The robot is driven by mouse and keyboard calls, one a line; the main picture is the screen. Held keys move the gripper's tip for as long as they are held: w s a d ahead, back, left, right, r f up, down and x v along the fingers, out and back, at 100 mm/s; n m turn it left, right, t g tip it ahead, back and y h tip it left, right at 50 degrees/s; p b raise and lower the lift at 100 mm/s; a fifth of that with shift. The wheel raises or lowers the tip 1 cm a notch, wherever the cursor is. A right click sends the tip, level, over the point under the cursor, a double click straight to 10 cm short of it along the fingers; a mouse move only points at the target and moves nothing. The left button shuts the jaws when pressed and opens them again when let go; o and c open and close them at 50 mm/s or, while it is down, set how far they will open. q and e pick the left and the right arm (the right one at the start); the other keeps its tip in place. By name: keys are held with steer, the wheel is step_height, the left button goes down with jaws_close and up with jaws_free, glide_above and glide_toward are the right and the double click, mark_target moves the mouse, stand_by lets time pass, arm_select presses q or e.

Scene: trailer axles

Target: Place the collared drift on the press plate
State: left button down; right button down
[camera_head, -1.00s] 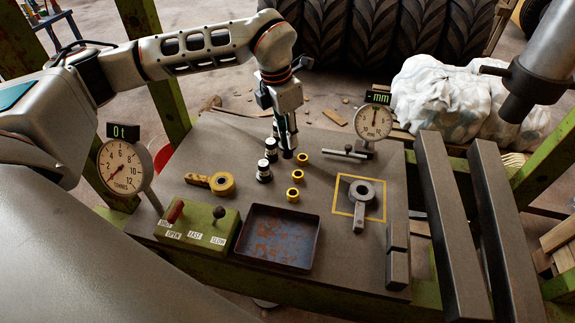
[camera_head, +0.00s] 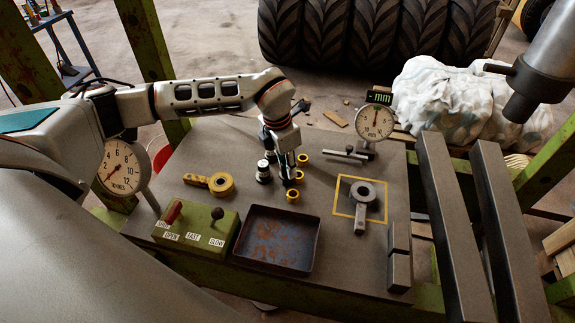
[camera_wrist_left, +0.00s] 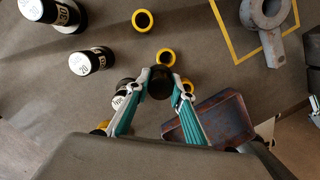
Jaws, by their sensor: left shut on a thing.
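My left gripper (camera_head: 287,180) is low over the bench among the small parts. In the left wrist view its fingertips are closed on a dark round-ended piece (camera_wrist_left: 160,82). I cannot tell whether it carries a collar, as the fingers hide most of it. Black drifts with white labels stand beside it, one at the left (camera_head: 263,173). Small yellow collars (camera_head: 302,159) lie just right of the gripper, another nearer the front (camera_head: 292,195). A yellow square outline (camera_head: 337,203) marks the bench top at the right, with a grey ring with a handle (camera_head: 360,218) lying in it. My right gripper is not seen.
A rusty tray (camera_head: 240,243) lies in front, beside a green control box (camera_head: 196,236). A handled yellow ring (camera_head: 222,183) lies left. A dial gauge (camera_head: 373,122) stands at the back right and a tonnes gauge (camera_head: 123,167) at the left. Steel beams (camera_head: 455,230) bound the right.

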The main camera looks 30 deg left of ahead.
mark_target(282, 177)
arm_select(q)
steer(key=shift+r, duration=0.1)
steer(key=c, duration=1.8)
jaws_free()
steer(key=shift+f, duration=0.2)
steer(key=shift+o, duration=0.2)
step_height(282, 177, up, 12)
steer(key=s+p, duration=0.1)
steer(key=shift+s+a+r, duration=0.15)
steer(key=shift+s+a, duration=0.15)
steer(key=shift+a, duration=0.15)
